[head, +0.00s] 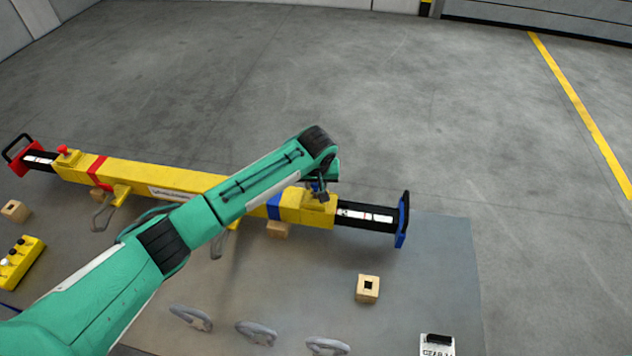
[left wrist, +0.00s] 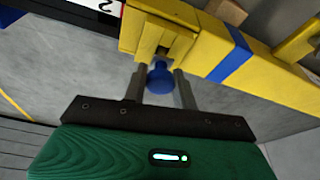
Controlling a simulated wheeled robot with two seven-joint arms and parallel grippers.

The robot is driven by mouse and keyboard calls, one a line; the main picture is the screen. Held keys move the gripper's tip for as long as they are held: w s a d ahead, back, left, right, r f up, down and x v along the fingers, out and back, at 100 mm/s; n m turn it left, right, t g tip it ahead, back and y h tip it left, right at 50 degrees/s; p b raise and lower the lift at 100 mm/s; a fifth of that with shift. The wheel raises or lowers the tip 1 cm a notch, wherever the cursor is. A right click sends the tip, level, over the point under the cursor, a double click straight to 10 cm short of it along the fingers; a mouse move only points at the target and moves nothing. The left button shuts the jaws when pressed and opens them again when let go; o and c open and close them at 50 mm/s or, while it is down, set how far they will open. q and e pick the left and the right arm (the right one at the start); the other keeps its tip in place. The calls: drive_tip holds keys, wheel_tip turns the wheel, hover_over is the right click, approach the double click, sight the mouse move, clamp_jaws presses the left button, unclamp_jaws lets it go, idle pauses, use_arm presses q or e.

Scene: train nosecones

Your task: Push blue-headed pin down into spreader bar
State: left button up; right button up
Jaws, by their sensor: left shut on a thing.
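The yellow spreader bar (head: 140,175) lies across the left and middle of the head view, with a blue band and a black end arm with a blue end plate on its right. My left gripper (head: 319,192) is over the bar's right end, pointing down at its yellow socket. In the left wrist view the blue-headed pin (left wrist: 160,77) sits at the socket of the bar (left wrist: 215,45). The left gripper (left wrist: 162,88) is shut on the pin's blue head, one finger on each side. The pin's shaft is mostly hidden. My right gripper is not in view.
A red-headed pin (head: 63,150) stands at the bar's left end. Wooden blocks (head: 368,290), grey shackles (head: 256,332), a yellow control box (head: 20,262) and a white labelled box (head: 437,345) are on the grey mat. The floor beyond the bar is clear.

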use_arm(q)
drive_tip(key=shift+f+b, duration=0.35)
drive_tip(key=shift+f, duration=0.7)
drive_tip(key=o, duration=1.1)
drive_tip(key=shift+o, duration=0.2)
drive_tip(key=shift+s+r, duration=0.15)
drive_tip(key=shift+r, duration=0.45)
drive_tip(key=b+v, duration=0.3)
drive_tip(key=v, duration=0.9)
drive_tip(key=shift+r+b, duration=0.3)
drive_tip(key=shift+b, duration=0.1)
drive_tip(key=shift+s, duration=0.1)
